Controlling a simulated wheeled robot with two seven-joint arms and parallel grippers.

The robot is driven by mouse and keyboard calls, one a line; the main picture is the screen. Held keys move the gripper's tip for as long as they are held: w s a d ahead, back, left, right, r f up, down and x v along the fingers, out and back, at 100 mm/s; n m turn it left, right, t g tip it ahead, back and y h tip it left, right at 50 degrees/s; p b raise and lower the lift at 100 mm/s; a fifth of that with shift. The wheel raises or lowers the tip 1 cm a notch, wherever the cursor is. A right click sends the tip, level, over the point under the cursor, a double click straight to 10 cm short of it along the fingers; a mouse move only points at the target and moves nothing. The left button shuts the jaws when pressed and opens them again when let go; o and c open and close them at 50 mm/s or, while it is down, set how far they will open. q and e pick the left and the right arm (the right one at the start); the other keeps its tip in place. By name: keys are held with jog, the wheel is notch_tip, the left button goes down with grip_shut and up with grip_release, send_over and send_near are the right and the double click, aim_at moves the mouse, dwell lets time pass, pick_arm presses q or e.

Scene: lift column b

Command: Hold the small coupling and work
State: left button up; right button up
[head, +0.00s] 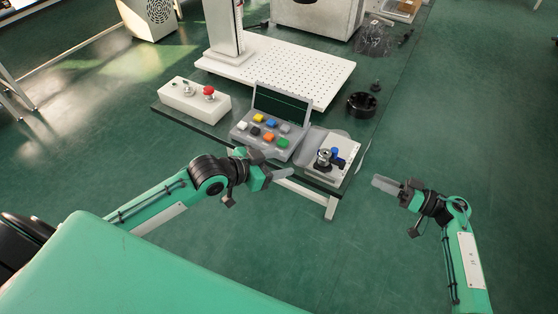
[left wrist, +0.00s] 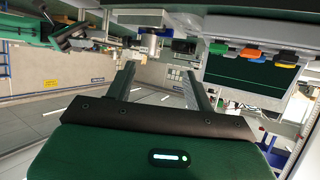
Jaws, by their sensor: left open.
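A small metal coupling-like part (head: 325,156) stands on a pale block (head: 327,173) at the table's front right corner, with a blue piece (head: 338,152) beside it. In the left wrist view, which looks upside down, a metal cylindrical part (left wrist: 150,42) shows beyond the fingers, apart from them. My left gripper (head: 281,172) is open and empty, in front of the table and left of the block; its two fingers (left wrist: 159,70) stand apart in the wrist view. My right gripper (head: 386,185) is off the table's right side, touching nothing; its finger gap is not clear.
A grey console (head: 243,132) with coloured buttons and a dark screen (head: 280,104) sits left of the block. Further left is a white box with a red button (head: 209,91). A perforated white plate (head: 325,82) and a black ring (head: 361,104) lie behind.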

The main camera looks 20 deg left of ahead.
aim_at(320, 156)
pick_arm(q)
jog(key=shift+m+h, duration=0.3)
jog(key=x, duration=0.4)
jog(key=d+r+x, duration=0.1)
jog(key=x, duration=0.3)
jog(key=r+x, duration=0.1)
jog(key=x, duration=0.3)
jog(key=shift+w+d+f, duration=0.15)
jog(key=shift+d+f, duration=0.05)
jog(key=shift+d, duration=0.35)
grip_shut()
pick_arm(e)
jog(key=shift+c, duration=0.5)
